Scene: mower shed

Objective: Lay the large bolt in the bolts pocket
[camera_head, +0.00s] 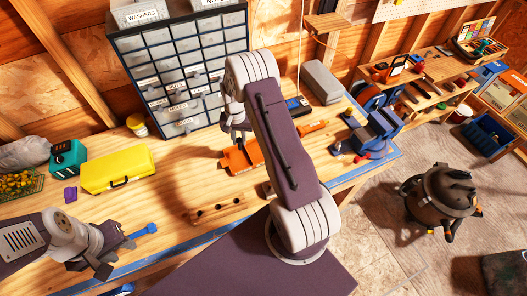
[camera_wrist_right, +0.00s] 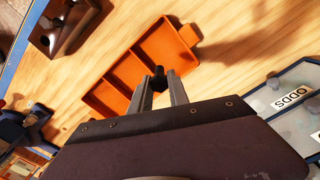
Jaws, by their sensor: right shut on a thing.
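My right gripper (camera_wrist_right: 163,88) is shut on a dark bolt (camera_wrist_right: 159,80), seen nearly end-on between the fingertips. An orange tray (camera_wrist_right: 108,82) with several pockets lies on the bench beyond the bolt in the right wrist view. The bolt overlaps the tray's edge in the picture, and its height above the tray is unclear. In the head view the tray (camera_head: 237,160) is partly behind my right arm, and my right gripper (camera_head: 236,132) is above and left of it. Pocket labels are not readable. My left gripper (camera_head: 122,250) is at the lower left, away from the tray; its jaw gap is unclear.
A labelled drawer cabinet (camera_head: 185,75) stands behind the tray. A wooden block with holes (camera_head: 222,207) lies in front of it. A yellow case (camera_head: 118,168) is at left, and a blue-ended object (camera_head: 146,230) is beside my left gripper. The bench between case and block is clear.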

